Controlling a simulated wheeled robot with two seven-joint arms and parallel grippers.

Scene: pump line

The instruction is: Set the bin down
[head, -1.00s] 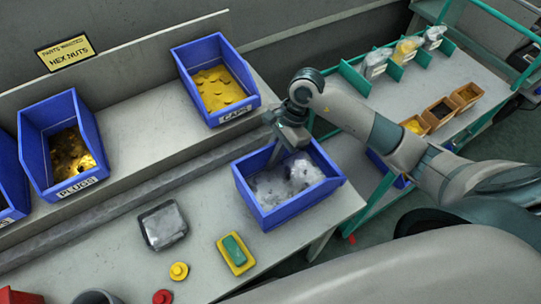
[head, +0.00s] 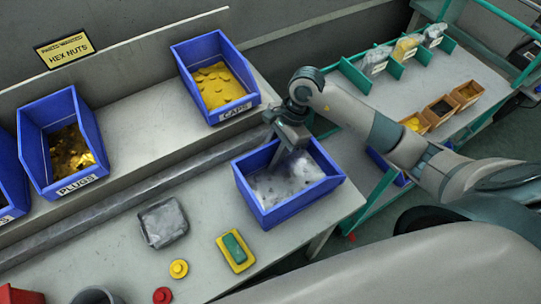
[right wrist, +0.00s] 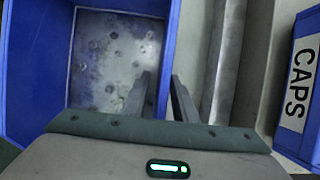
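The blue bin (head: 312,203) is at the right end of the grey bench, upright, with pale silvery contents inside. It also shows in the right wrist view (right wrist: 28,75), where dark spots dot its pale inside. My right gripper (head: 277,163) is at the bin's back wall. In the right wrist view its two fingers (right wrist: 163,88) stand on either side of that wall, close together, and appear shut on it. Whether the bin's underside touches the bench is hard to tell. My left gripper is not in view.
Blue bins labelled CAPS (head: 203,55) and PLUGS (head: 32,130) stand on the raised shelf. A grey block (head: 163,222), a yellow-green switch box (head: 236,252) and a yellow button (head: 179,269) are on the bench left of the bin. A green-framed rack (head: 455,85) stands to the right.

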